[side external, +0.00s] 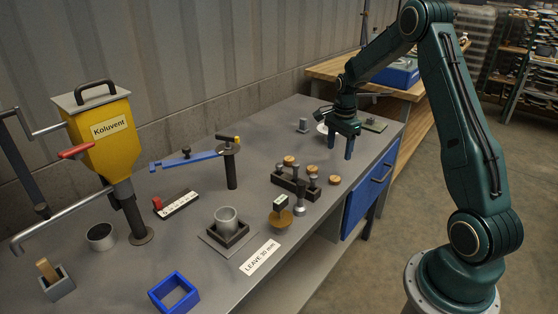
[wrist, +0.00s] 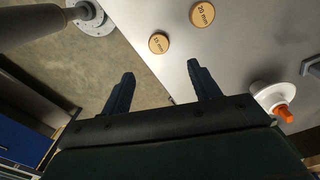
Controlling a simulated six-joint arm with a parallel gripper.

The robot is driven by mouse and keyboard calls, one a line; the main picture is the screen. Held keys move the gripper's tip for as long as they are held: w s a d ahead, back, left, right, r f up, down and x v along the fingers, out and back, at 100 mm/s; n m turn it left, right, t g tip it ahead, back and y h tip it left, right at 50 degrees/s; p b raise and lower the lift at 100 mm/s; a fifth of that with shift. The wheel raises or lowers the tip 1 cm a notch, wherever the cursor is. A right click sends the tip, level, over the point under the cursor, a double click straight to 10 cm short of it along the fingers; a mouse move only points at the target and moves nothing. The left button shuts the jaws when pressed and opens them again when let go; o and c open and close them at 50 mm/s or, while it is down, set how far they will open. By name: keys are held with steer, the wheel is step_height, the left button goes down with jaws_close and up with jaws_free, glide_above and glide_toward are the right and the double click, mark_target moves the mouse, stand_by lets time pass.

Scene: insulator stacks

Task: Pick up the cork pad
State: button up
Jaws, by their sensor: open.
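Several round tan cork discs are in the side view. One disc (side external: 334,180) appears to lie on the grey bench, and others (side external: 289,160) sit at the dark rack. In the wrist view two discs show, one marked "20 mm" (wrist: 203,13) and one with a label hard to read (wrist: 158,43). I cannot tell which is the cork pad. My gripper (side external: 340,148) is open and empty above the bench, behind the discs. In the wrist view its two fingers (wrist: 160,75) point toward the discs, with nothing between them.
A dark rack (side external: 294,187) with metal pegs stands mid-bench. A white round piece with an orange knob (wrist: 283,114) is right of my fingers. The bench's right edge is close to my gripper.

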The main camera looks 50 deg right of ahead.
glide_above(335, 178)
steer(key=shift+d+f, duration=0.1)
steer(key=shift+f, duration=2.65)
steer(key=shift+f, duration=2.55)
steer(key=c, duration=1)
